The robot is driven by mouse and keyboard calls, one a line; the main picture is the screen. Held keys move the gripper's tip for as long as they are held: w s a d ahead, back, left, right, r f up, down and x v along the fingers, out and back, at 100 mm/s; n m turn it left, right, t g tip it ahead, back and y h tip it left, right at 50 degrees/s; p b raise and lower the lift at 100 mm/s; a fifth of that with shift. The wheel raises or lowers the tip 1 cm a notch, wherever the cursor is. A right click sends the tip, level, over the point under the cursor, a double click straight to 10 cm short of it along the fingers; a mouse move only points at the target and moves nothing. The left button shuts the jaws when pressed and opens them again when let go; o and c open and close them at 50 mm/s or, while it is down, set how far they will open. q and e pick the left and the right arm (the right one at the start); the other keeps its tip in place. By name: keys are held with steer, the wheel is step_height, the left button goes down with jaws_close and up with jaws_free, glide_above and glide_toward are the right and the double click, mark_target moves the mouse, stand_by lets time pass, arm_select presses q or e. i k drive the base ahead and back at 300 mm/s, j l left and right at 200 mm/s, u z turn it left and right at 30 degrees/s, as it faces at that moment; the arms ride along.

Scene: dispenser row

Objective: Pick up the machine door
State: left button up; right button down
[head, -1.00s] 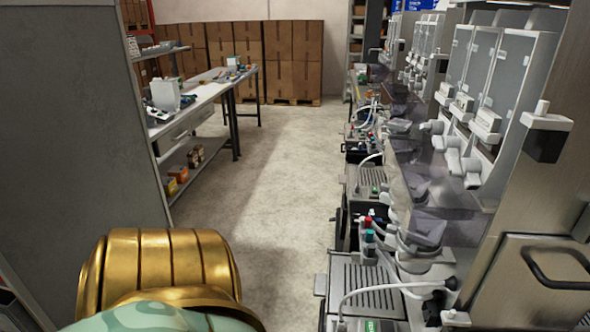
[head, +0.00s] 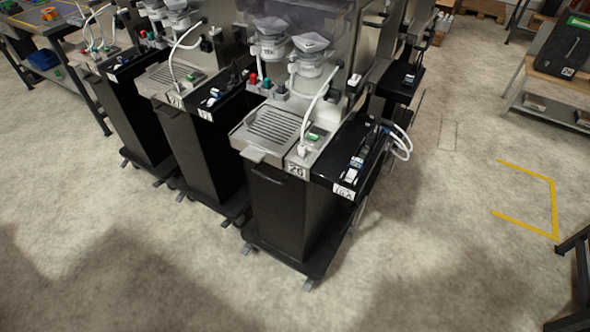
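A row of dispenser machines stands on the floor across the upper middle of the head view. The nearest machine has a black cabinet front (head: 285,205) with a handle near its top, under a metal drip tray (head: 270,130). A dark, see-through panel (head: 310,14) hangs above its white nozzles and is cut off by the top edge. I cannot tell which of these panels is the machine door; none is visibly detached. Neither of my grippers is in view.
A narrow black side unit (head: 345,150) with a white hose stands against the nearest machine's right side. A workbench (head: 65,45) is at the upper left and shelving (head: 550,85) at the upper right. Yellow floor lines (head: 555,205) mark the right. The front floor is clear.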

mark_target(567, 48)
steer(key=z, duration=1.7)
